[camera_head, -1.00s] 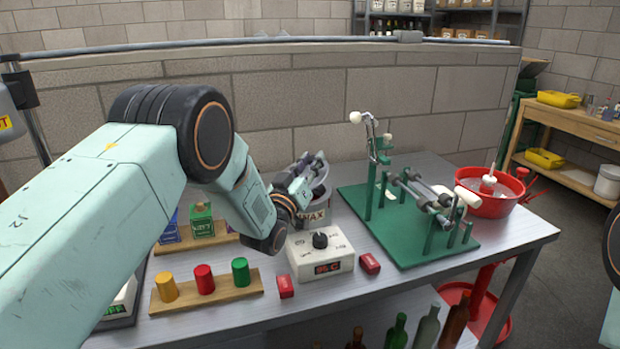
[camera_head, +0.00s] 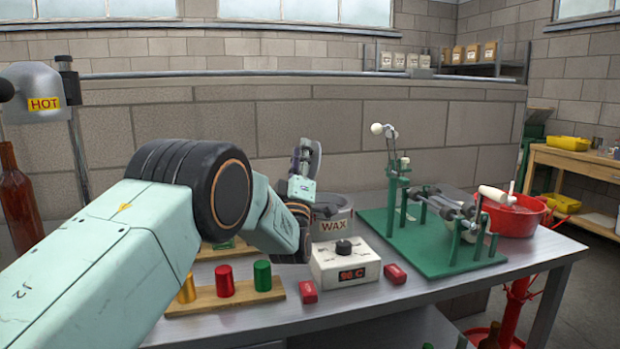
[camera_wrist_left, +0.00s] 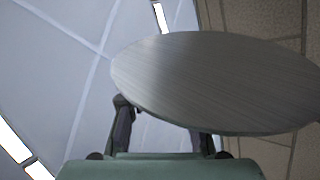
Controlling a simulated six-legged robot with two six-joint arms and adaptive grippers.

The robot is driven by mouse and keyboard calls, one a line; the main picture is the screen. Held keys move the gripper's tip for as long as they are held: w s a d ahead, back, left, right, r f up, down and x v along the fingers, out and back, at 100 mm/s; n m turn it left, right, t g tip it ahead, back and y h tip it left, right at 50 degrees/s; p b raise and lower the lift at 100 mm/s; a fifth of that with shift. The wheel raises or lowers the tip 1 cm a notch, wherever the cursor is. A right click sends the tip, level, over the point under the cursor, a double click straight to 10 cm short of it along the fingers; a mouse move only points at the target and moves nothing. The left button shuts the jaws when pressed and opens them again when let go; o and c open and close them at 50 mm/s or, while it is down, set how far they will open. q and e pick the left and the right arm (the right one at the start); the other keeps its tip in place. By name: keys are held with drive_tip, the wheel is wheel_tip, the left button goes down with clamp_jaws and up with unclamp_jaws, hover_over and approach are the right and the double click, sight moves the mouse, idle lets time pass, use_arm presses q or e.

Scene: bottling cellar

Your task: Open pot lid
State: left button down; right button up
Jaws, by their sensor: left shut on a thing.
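The wax pot (camera_head: 334,224) is a grey metal pot with the word WAX on its side, standing behind a white control box. Its top is uncovered. My left gripper (camera_head: 304,164) is above the pot's left side, fingers pointing up, and shut on the lid (camera_head: 316,160). The lid is held clear of the pot and tilted steeply, partly hidden behind the fingers. In the left wrist view the lid (camera_wrist_left: 215,85) is a brushed grey metal disc beyond the fingers, covering much of the picture. My right gripper is out of view.
The control box (camera_head: 345,262) reads 96 C, with red blocks beside it. Coloured capsules stand on a wooden strip (camera_head: 225,302) in front of my arm. A green stand (camera_head: 430,255) and a red basin (camera_head: 515,218) are to the right. A brown bottle (camera_head: 20,200) is at far left.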

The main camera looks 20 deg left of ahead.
use_arm(q)
drive_tip(key=s+a+f+n+g+y+b, duration=0.1)
drive_tip(key=s+a+n+g+y+b, duration=0.1)
drive_tip(key=n+g+y+b, duration=0.3)
drive_tip(key=s+a+f+n+g+y+b, duration=0.1)
drive_tip(key=s+a+n+g+y+b, duration=0.2)
drive_tip(key=n+y, duration=0.8)
drive_tip(key=a+n+g+b, duration=0.2)
drive_tip(key=n, duration=0.3)
drive_tip(key=shift+a+f, duration=0.15)
drive_tip(key=shift+f, duration=0.05)
drive_tip(key=shift+g, duration=0.4)
drive_tip(key=c, duration=1)
unclamp_jaws()
drive_tip(key=shift+a, duration=0.1)
drive_tip(key=shift+c, duration=0.2)
drive_tip(key=shift+r, duration=0.1)
